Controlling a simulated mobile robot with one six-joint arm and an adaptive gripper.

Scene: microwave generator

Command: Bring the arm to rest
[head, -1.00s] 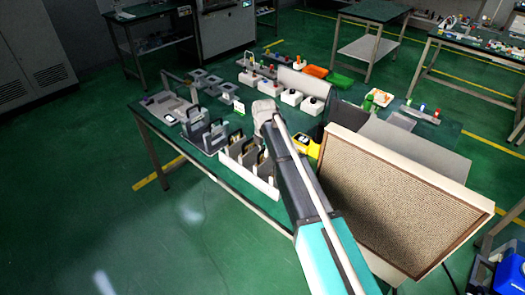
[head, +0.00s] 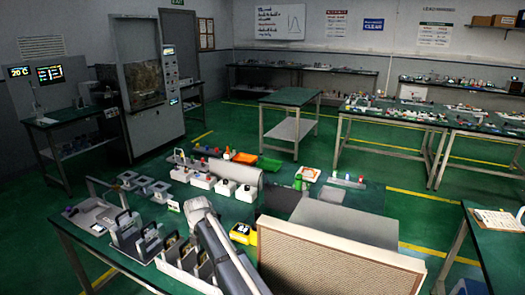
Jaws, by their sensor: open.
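My arm (head: 228,258) reaches up from the bottom edge in the head view, over the front of the green-topped workbench (head: 75,226). Its pale grey rounded far end (head: 199,207) shows above the bench, among the items there. I cannot see my gripper or its fingers in this view. I see nothing held by the arm.
A large panel with a tan honeycomb face (head: 340,262) stands right of my arm. A yellow device (head: 243,233) is close beside the arm. Dark plates in a white rack (head: 178,255) stand left of it. Open floor is at left.

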